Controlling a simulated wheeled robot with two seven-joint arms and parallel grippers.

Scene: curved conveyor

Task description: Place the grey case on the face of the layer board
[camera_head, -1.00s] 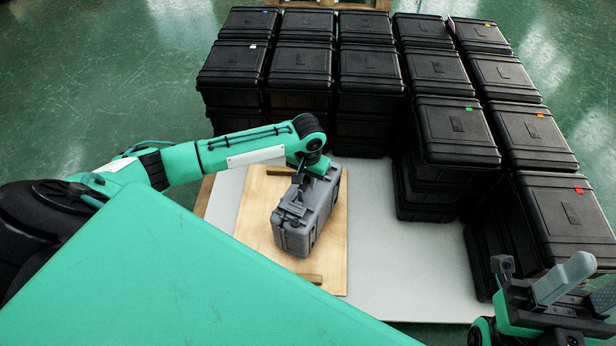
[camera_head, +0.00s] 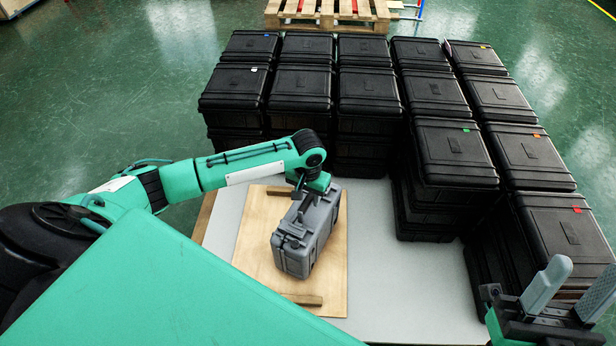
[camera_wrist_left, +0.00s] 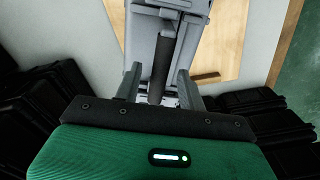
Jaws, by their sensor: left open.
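The grey case (camera_head: 306,240) stands on the light wooden layer board (camera_head: 255,255), its handle side up. In the left wrist view the case (camera_wrist_left: 190,8) is at the top, with a dark handle bar (camera_wrist_left: 160,68) running towards me. My left gripper (camera_head: 303,200) is at the top of the case. In the left wrist view its two fingers (camera_wrist_left: 158,82) are apart, one on each side of the handle bar; I cannot tell whether they touch it. My right gripper (camera_head: 570,290) is at the lower right, its fingers apart and empty, away from the case.
Several stacks of black cases (camera_head: 300,90) form an L behind and right of the board. A wooden strip (camera_head: 296,299) lies near the board's front edge. The pale grey surface (camera_head: 385,290) right of the board is bare. A wooden pallet (camera_head: 330,14) stands at the back.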

